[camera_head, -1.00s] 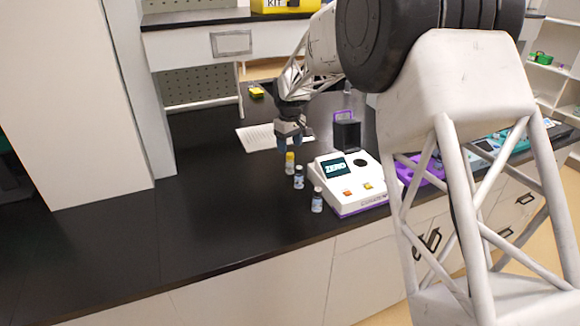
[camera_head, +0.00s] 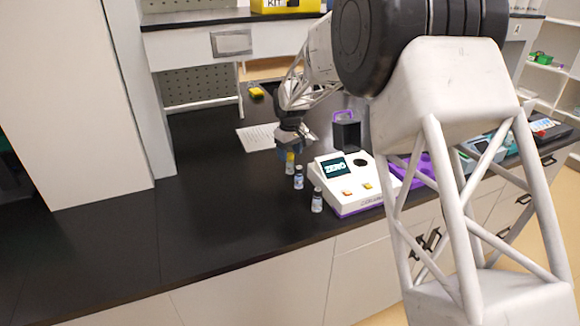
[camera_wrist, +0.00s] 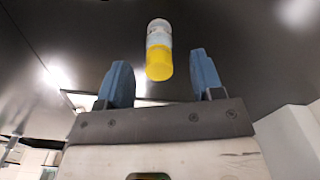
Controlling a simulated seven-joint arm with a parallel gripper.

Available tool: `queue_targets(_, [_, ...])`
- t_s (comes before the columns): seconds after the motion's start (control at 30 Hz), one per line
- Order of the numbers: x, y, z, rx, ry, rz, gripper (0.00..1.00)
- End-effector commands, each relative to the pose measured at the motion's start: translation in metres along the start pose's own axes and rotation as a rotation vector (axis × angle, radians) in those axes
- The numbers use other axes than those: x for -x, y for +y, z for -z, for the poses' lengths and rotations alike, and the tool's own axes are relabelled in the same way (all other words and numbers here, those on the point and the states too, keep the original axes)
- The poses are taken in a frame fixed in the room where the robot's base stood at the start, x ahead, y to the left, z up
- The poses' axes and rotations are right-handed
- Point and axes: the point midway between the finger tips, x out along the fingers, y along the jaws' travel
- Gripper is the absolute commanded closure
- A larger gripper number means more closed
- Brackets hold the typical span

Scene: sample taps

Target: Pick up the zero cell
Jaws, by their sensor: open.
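A small vial with a yellow cap (camera_head: 290,167), which looks like the zero cell, stands on the black bench, the farthest of three vials in a row. Its label is too small to read. In the wrist view the yellow-capped vial (camera_wrist: 159,55) appears between my two blue fingertips, with gaps on both sides. My gripper (camera_head: 289,151) is open and empty, right above the vial in the head view, its fingers partly hiding the cap. My gripper also shows in the wrist view (camera_wrist: 160,80).
Two dark-capped vials (camera_head: 298,178) (camera_head: 317,200) stand nearer the front edge. A white meter (camera_head: 350,187) reading "ZERO" sits just right of them. A black holder (camera_head: 347,134) and a white sheet (camera_head: 256,137) lie behind. The bench to the left is clear.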

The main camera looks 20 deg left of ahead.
Motion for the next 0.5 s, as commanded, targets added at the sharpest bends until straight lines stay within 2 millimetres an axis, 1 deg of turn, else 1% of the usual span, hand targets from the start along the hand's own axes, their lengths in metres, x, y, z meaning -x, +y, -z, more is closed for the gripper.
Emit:
queue_targets(0.3, [-0.035,0.001,0.000,0.000,-0.002,0.001,0.39])
queue_targets(0.4, [-0.042,0.001,0.000,0.000,-0.001,0.001,0.39])
queue_targets(0.5, [-0.045,0.001,0.000,0.000,0.000,0.000,0.39])
